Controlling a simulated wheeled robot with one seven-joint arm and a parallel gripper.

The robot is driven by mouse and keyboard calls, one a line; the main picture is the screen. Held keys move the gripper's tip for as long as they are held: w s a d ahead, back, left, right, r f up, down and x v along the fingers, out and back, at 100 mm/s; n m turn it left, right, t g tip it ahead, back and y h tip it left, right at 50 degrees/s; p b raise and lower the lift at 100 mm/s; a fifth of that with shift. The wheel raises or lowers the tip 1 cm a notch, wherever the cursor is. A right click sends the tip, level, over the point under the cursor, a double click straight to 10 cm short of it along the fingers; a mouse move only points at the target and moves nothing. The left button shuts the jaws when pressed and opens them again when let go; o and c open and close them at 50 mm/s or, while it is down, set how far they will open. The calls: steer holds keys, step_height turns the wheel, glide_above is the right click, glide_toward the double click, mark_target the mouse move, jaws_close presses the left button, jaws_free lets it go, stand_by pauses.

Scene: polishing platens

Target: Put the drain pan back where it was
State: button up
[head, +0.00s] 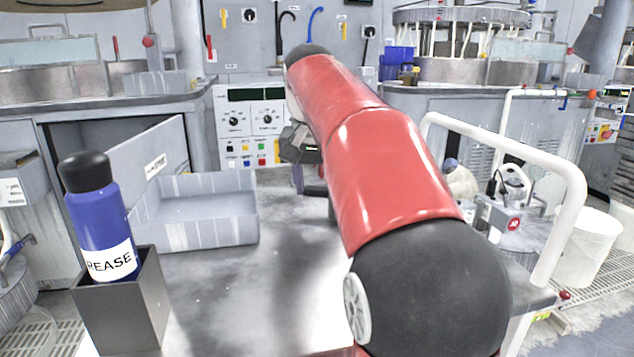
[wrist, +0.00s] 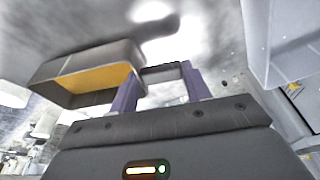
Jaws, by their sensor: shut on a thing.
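My gripper (wrist: 161,72) shows in the wrist view with its two purple fingers set apart, shut on a dark piece between them. A dark grey open pan with a yellow inside (wrist: 92,76), which I take to be the drain pan, reaches out to the left from the fingers. How the held piece joins the pan is not clear. In the head view my red arm hides most of the gripper (head: 312,188) and the pan. The gripper is over the far part of the grey worktop (head: 260,285).
A pale grey ribbed tray (head: 195,215) sits on the worktop, left of my gripper. A blue grease bottle (head: 97,220) stands in a dark square holder (head: 122,305) at front left. A white rail (head: 560,215) borders the right side. The worktop's middle is clear.

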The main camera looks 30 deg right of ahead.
steer(key=shift+f+b, duration=0.3)
steer(key=shift+f, duration=0.15)
steer(key=o, duration=1.2)
steer(key=p+v, duration=0.2)
steer(key=v, duration=0.5)
steer(key=shift+r, duration=0.4)
steer(key=shift+s, duration=0.1)
